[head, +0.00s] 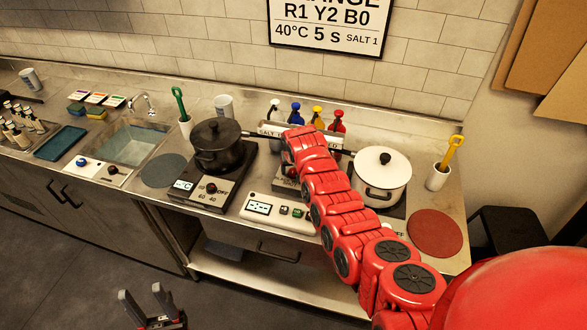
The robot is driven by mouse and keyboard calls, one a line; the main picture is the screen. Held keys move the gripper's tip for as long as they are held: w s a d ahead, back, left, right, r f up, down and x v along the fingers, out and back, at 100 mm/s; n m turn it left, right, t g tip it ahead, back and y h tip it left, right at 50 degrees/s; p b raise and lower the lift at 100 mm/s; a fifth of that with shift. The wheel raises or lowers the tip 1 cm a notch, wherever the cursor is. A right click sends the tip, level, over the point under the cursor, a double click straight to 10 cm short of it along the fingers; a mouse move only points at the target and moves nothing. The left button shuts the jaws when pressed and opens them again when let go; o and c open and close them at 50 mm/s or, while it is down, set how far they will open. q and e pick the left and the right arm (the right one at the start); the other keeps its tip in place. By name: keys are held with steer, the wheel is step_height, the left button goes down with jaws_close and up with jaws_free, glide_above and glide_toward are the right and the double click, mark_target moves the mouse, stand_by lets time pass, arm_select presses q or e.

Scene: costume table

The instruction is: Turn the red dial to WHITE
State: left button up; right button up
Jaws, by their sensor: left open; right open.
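I cannot pick out a red dial for certain. The bottle rack (272,129) at the back carries white, blue, yellow and red-topped bottles, and its label is partly covered by my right arm. The red bottle (337,121) stands at its right end. My red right arm reaches across the counter to the front of the rack; its gripper is hidden behind the arm. A grey unit (286,184) below the rack shows only in part beside the arm. My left gripper (144,298) is open and empty, low in front of the counter, far from the rack.
A black pot (217,150) on a hob stands left of the arm, a white pot (381,180) right. A control panel (262,208) with small buttons lies in front. A sink (133,145) and bare round mats (436,233) take up other counter space.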

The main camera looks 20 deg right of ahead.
jaws_close()
stand_by(0.3)
steer(key=shift+d+f+n+y+b, duration=0.15)
steer(key=shift+n+y+b, duration=0.25)
steer(key=shift+n+b, duration=0.55)
steer(key=n+y+b, duration=0.1)
steer(key=n+b, duration=0.2)
steer(key=b, duration=0.2)
steer(key=n+y+b, duration=0.1)
steer(key=n+b, duration=0.2)
steer(key=b, duration=0.3)
steer(key=shift+d+f, duration=0.1)
steer(key=shift+d, duration=0.05)
steer(key=shift+r+n+g+y+b, duration=0.2)
steer(key=shift+n+g+y+b, duration=0.15)
steer(key=shift+n+b, duration=0.35)
